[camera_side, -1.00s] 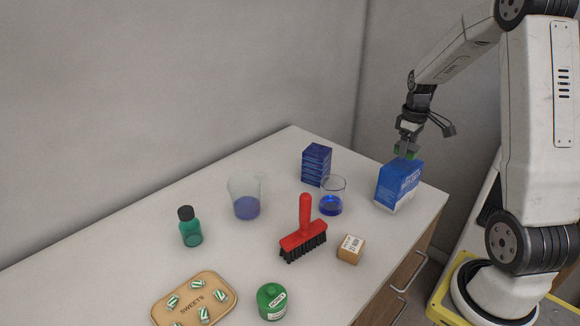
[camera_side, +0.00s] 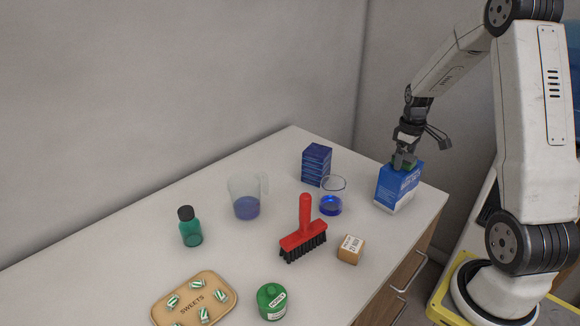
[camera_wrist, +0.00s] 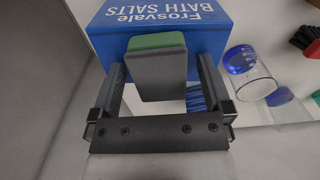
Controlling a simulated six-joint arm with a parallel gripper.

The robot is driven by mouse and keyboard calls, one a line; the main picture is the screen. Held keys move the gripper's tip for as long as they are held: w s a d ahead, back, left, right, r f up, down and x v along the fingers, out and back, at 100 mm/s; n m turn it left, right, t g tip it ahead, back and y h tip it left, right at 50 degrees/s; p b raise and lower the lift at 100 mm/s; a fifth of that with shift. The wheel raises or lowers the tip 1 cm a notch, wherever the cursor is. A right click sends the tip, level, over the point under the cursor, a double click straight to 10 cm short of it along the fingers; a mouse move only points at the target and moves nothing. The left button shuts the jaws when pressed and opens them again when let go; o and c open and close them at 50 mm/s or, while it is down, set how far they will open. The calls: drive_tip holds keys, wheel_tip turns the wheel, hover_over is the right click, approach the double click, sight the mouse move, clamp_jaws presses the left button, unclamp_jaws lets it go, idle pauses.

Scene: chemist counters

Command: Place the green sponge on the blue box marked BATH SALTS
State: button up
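The blue box marked BATH SALTS (camera_side: 396,192) stands upright near the counter's right end. Its lettered face also shows in the wrist view (camera_wrist: 165,14). The green sponge (camera_wrist: 157,41), with a dark grey face toward the wrist camera, is at the box's top between my fingers. In the side view only a bit of green shows, at the box's top edge. My gripper (camera_wrist: 158,62) is around the sponge, and a narrow gap shows between the sponge and the right finger. It looks open. The contact under the sponge is hidden.
A beaker with blue liquid (camera_side: 331,205) and a dark blue box (camera_side: 316,164) stand left of the BATH SALTS box. A red brush (camera_side: 304,240), small brown box (camera_side: 350,249), measuring jug (camera_side: 246,205), green bottles and sweets tray (camera_side: 228,288) lie farther off.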

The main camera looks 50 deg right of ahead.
sight(405, 156)
drive_tip(key=shift+r, duration=0.15)
wheel_tip(405, 156, up, 12)
idle(0.7)
idle(0.5)
drive_tip(key=w+a+f+t, duration=0.1)
drive_tip(key=w+a+f, duration=0.15)
drive_tip(key=a, duration=0.45)
drive_tip(key=w+a+f, duration=0.1)
drive_tip(key=a+f, duration=0.2)
drive_tip(key=a, duration=0.5)
drive_tip(key=s+a+f, duration=0.2)
drive_tip(key=s+a, duration=0.1)
drive_tip(key=a, duration=0.4)
drive_tip(key=s+a+f+t, duration=0.1)
drive_tip(key=s+a+f, duration=0.2)
drive_tip(key=a, duration=0.5)
drive_tip(key=shift+s+f+t, duration=0.15)
drive_tip(key=shift+s+t, duration=0.05)
drive_tip(key=shift+t, duration=0.1)
